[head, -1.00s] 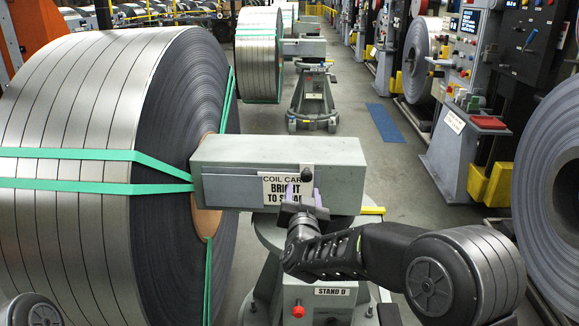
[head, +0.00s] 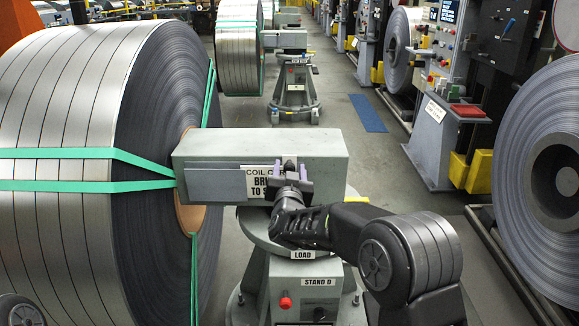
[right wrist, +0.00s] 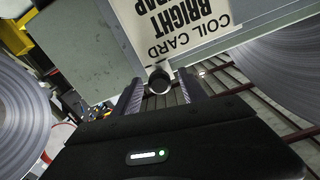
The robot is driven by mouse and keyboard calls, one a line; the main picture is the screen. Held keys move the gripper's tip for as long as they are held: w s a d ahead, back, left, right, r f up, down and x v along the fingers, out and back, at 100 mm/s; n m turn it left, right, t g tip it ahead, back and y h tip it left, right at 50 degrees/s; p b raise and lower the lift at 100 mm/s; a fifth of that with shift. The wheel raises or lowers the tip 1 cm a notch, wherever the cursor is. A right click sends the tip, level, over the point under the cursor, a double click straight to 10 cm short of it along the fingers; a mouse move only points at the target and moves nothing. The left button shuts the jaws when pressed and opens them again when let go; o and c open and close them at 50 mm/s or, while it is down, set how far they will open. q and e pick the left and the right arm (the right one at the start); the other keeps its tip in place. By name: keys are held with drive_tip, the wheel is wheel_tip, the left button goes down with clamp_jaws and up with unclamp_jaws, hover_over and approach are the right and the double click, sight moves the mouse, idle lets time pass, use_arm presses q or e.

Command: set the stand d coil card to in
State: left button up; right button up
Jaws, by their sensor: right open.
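The coil card (head: 254,186) is a white sheet with black lettering on the near face of the grey block above stand D (head: 320,283). A flat grey plate (head: 212,185) lies directly left of it on that face. A dark round knob (right wrist: 159,79) stands at the card's edge in the right wrist view, where the lettering is upside down. My right gripper (head: 290,174) is open in front of the card, with its fingers on either side of the knob; I cannot tell whether they touch it. It hides the card's right part. My left gripper is out of view.
A large strapped steel coil (head: 70,215) stands close on the left, against the block (head: 310,143). Another coil (head: 553,170) is at the right, near a control cabinet (head: 436,140). Open floor (head: 385,165) lies behind the stand.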

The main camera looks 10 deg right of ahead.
drive_tip(key=shift+x, duration=0.9)
drive_tip(key=shift+c, duration=0.4)
clamp_jaws()
idle(0.4)
